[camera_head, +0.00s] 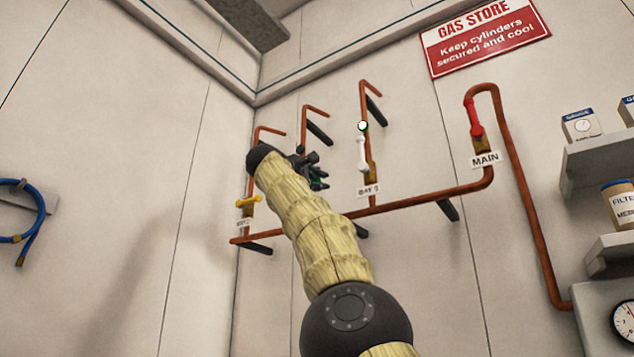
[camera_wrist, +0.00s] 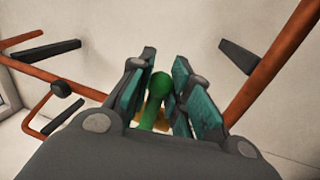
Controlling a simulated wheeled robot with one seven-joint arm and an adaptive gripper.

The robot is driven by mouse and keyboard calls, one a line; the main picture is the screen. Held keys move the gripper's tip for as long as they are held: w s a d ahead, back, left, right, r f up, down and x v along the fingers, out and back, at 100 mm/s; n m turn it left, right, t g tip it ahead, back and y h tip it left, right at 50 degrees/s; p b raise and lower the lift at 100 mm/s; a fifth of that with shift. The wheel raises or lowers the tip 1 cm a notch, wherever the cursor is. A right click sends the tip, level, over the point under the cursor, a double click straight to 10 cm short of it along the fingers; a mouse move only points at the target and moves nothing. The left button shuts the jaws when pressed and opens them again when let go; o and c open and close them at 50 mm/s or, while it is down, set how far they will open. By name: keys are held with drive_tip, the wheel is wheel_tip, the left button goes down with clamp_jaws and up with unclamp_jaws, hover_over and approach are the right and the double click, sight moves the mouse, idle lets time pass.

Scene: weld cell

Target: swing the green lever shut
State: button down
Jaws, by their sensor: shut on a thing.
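The green lever (camera_wrist: 158,102) shows in the wrist view as a green handle with a rounded end, standing between the two teal-padded fingers of my gripper (camera_wrist: 163,72). My gripper is shut on it. Bits of brass valve body show behind it. In the head view my gripper (camera_head: 314,172) is at the copper pipework, between the yellow and white levers. My arm and gripper hide most of the green lever's valve there, so its angle against its pipe cannot be told.
A yellow lever (camera_head: 248,201) lies crosswise at the left. A white lever (camera_head: 361,152) stands along its pipe to the right. A red lever (camera_head: 473,117) stands above the MAIN label (camera_head: 486,160). Copper pipes (camera_head: 420,201) and dark brackets (camera_head: 319,133) surround the gripper. Shelves (camera_head: 597,152) are far right.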

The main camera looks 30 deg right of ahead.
drive_tip(key=shift+w+a+f, duration=0.1)
drive_tip(key=c, duration=1.4)
unclamp_jaws()
drive_tip(key=shift+c, duration=0.2)
drive_tip(key=shift+a, duration=0.3)
drive_tip(key=v, duration=1.1)
drive_tip(key=shift+s, duration=0.2)
drive_tip(key=shift+a+f, duration=0.1)
drive_tip(key=shift+a, duration=0.05)
